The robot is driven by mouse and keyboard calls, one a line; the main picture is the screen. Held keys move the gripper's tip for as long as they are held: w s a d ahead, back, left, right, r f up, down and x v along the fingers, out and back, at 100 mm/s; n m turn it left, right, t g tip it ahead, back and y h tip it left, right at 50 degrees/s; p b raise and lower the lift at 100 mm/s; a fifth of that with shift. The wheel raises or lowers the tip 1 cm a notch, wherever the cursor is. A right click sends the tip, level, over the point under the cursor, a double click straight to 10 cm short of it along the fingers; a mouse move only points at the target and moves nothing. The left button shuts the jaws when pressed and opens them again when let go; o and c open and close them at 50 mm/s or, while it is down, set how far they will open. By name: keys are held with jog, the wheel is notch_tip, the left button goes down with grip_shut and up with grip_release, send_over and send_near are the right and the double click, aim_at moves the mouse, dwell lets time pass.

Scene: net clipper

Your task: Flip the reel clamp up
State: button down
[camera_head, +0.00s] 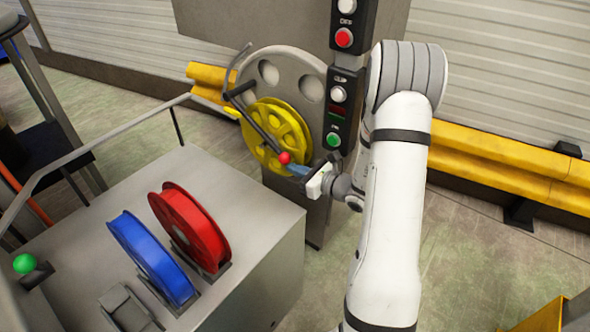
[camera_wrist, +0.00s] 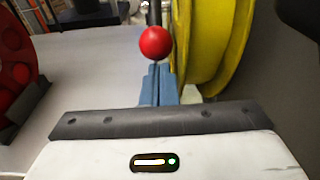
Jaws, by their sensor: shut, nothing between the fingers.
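The reel clamp is a dark lever (camera_head: 257,127) with a red ball knob (camera_head: 284,158), lying slanted across the front of a yellow reel (camera_head: 273,135). The knob end points down and right. My gripper (camera_head: 297,170) is at the knob, with its blue fingers shut and empty. In the wrist view the red knob (camera_wrist: 155,43) stands just beyond the blue fingertips (camera_wrist: 159,72). I cannot tell whether they touch it. The yellow reel (camera_wrist: 222,45) fills the upper right there, close beside the fingers.
A grey panel (camera_head: 317,68) carries the yellow reel. A control column (camera_head: 337,120) with buttons stands right of it. A grey bench (camera_head: 262,215) at lower left holds a red reel (camera_head: 190,228) and a blue reel (camera_head: 150,258). Yellow barriers (camera_head: 480,155) run behind.

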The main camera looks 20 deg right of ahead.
jog(key=f+v, duration=0.1)
jog(key=v, duration=0.8)
jog(key=shift+s+d+r, duration=0.2)
jog(key=shift+s+d, duration=0.05)
jog(key=s+a+r+n+g, duration=0.2)
jog(key=s+a+n+g, duration=0.4)
jog(key=a+n, duration=0.2)
jog(key=s+a+r+n+g, duration=0.3)
jog(key=s+a+n+g, duration=0.3)
jog(key=a+n, duration=0.2)
jog(key=s+d+r+n+h, duration=0.4)
jog(key=n+h, duration=0.5)
jog(key=n, duration=0.3)
jog(key=shift+s+d+r+n+t, duration=0.3)
jog(key=shift+s+d+r, duration=0.15)
jog(key=shift+s, duration=0.75)
